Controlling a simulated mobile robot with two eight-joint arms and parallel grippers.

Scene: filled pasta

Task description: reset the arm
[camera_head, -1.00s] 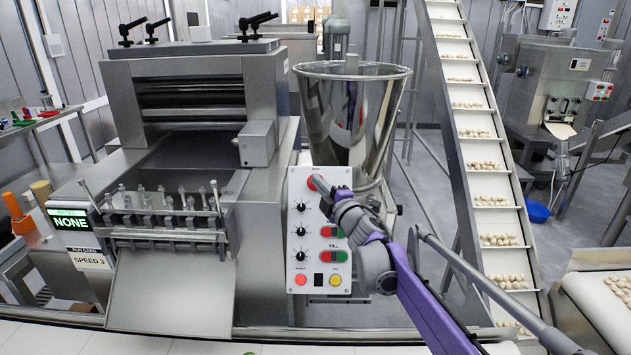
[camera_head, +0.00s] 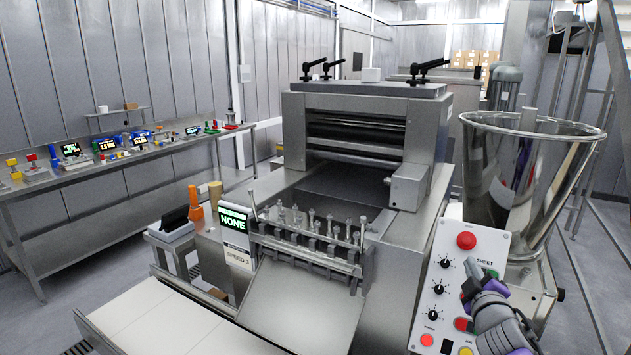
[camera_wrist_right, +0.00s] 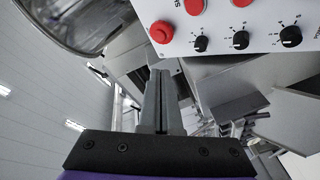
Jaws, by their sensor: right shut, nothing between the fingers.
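My right gripper (camera_head: 473,287) is in front of the control panel (camera_head: 428,304) at the lower right of the head view. Its fingers are together and empty in the right wrist view (camera_wrist_right: 160,98). The tip overlaps the middle of the panel, below the red top button (camera_head: 466,240); I cannot tell whether it touches. The panel also shows at the top of the wrist view (camera_wrist_right: 262,48), with red buttons and black knobs beyond the fingers. The purple wrist runs off the bottom right. My left gripper is not in view.
A sheeting machine (camera_head: 345,110) fills the middle, with a display (camera_head: 234,222) reading NONE. A large steel hopper (camera_head: 510,180) stands right of it. A side bench (camera_head: 110,170) with small devices is at the left. A white belt (camera_head: 160,320) lies at the lower left.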

